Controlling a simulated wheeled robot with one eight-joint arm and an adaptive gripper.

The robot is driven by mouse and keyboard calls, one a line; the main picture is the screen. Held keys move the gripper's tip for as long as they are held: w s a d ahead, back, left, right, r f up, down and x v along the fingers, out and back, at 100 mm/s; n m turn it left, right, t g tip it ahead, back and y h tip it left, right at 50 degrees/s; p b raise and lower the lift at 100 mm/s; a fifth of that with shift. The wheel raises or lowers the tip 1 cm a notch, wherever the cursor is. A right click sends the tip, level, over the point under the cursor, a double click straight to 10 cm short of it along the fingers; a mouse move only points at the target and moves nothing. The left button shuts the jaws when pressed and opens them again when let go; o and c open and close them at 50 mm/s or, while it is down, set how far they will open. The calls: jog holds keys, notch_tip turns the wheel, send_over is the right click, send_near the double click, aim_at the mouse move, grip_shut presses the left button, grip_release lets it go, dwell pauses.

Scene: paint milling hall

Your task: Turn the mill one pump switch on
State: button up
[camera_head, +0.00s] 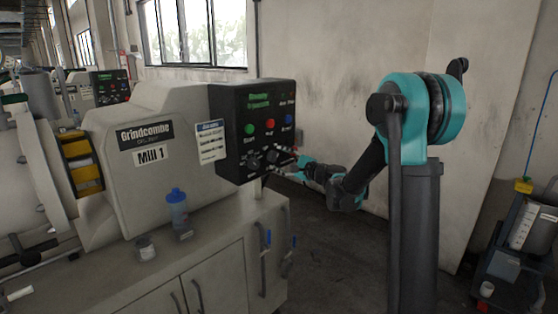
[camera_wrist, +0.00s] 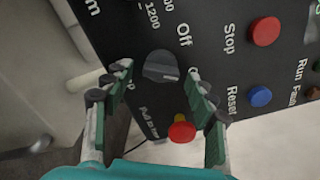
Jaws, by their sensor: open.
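The Mill 1 machine (camera_head: 142,135) carries a black control panel (camera_head: 228,105) in the head view. In the wrist view the panel (camera_wrist: 212,42) appears turned on its side. A dark rotary switch (camera_wrist: 160,64) sits on it near the word "Off"; its other label is partly hidden by a finger, so its full name cannot be read. My gripper (camera_wrist: 159,74) is open, with one fingertip on each side of this switch. Whether the fingers touch it cannot be told. In the head view my gripper (camera_head: 283,164) is at the panel's lower right.
The wrist view shows a red Stop button (camera_wrist: 264,31), a blue Reset button (camera_wrist: 260,96) and a red knob with a yellow base (camera_wrist: 181,131) close to the right finger. A blue-capped bottle (camera_head: 177,207) and a jar (camera_head: 146,248) stand on the cabinet ledge.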

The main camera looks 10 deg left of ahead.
jog(key=v, duration=1.1)
jog(key=shift+s+d, duration=0.2)
jog(key=shift+d, duration=0.05)
jog(key=s+d+f+n+g+h, duration=0.2)
jog(key=s+f+n+h, duration=0.15)
jog(key=s+f, duration=0.3)
jog(key=s+d+f+n+g+h, duration=0.2)
jog(key=s+f+n, duration=0.25)
jog(key=s, duration=0.35)
jog(key=s+d+f+n+g+h, duration=0.1)
jog(key=s+d+f+n+h, duration=0.2)
jog(key=s+d+f, duration=0.3)
jog(key=s+d+f+n+g+h, duration=0.1)
jog(key=s+d+f+n+h, duration=0.1)
jog(key=s+d+f+h, duration=0.3)
jog(key=s+d, duration=0.4)
jog(key=s, duration=0.1)
jog(key=shift+s+d+f+n+g+h, duration=0.15)
jog(key=shift+s+f+n+g+h, duration=0.2)
jog(key=shift+s+n+g, duration=0.05)
